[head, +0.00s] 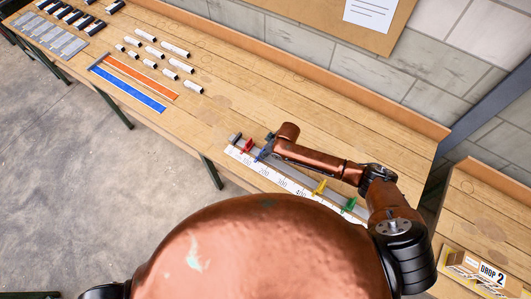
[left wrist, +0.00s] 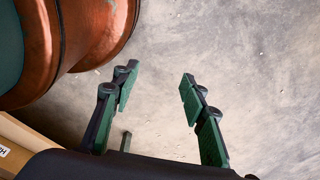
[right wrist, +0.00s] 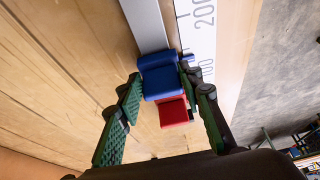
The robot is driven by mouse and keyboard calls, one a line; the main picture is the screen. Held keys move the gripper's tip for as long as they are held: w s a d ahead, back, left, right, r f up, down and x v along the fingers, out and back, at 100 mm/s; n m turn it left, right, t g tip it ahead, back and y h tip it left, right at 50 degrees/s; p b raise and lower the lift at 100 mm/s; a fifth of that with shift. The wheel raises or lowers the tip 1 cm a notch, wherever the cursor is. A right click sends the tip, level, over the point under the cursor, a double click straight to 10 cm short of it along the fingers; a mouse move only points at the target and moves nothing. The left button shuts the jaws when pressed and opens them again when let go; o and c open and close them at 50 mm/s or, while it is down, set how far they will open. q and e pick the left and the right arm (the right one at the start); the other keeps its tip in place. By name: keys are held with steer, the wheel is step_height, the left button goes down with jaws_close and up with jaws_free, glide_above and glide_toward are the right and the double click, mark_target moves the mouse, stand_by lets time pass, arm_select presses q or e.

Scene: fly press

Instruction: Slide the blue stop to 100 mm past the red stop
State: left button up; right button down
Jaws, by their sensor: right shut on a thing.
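The blue stop (head: 264,152) sits on the grey rail (head: 291,180) beside the printed white scale (head: 250,167). The red stop (head: 246,146) sits near the rail's left end, a short way from the blue one. In the right wrist view the blue stop (right wrist: 161,80) is between the fingers of my right gripper (right wrist: 162,76), which is shut on it. The red stop (right wrist: 174,112) shows just below it, partly covered by it. The exact reading at either stop cannot be told. My left gripper (left wrist: 158,76) is open and empty above the floor.
A yellow stop (head: 319,187) and a green stop (head: 349,204) stand further right along the rail. White cylinders (head: 171,75) and orange and blue strips (head: 128,90) lie on the bench at upper left. The bench behind the rail is clear.

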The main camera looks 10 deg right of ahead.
steer(key=c, duration=1.3)
jaws_free()
steer(key=v, duration=1.2)
steer(key=shift+d, duration=0.1)
